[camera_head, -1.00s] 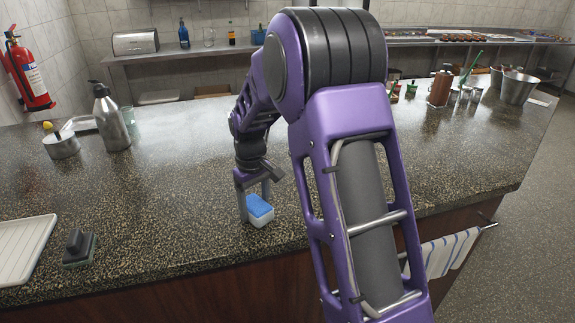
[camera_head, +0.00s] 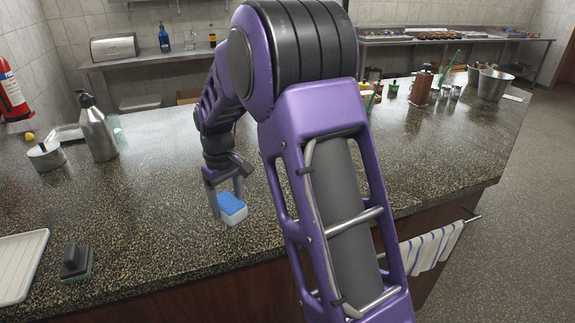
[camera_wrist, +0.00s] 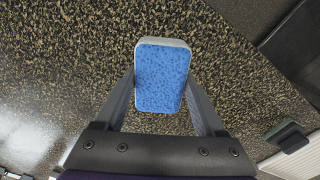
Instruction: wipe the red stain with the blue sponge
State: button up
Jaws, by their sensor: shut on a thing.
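The blue sponge (camera_head: 232,206) has a blue top and a white lower layer. My gripper (camera_head: 226,200) is shut on it near the front edge of the speckled counter (camera_head: 165,232). In the wrist view, the sponge (camera_wrist: 161,78) sits between the two fingers of my gripper (camera_wrist: 160,100), with its blue face toward the camera. I cannot tell whether its underside touches the counter. No red stain shows in either view; my arm hides part of the counter.
A dark block-shaped tool (camera_head: 75,262) and a white tray (camera_head: 22,265) lie at the front left. A metal bottle (camera_head: 98,130) and a small pot (camera_head: 46,158) stand farther back.

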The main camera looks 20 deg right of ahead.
jog(key=shift+r, duration=2)
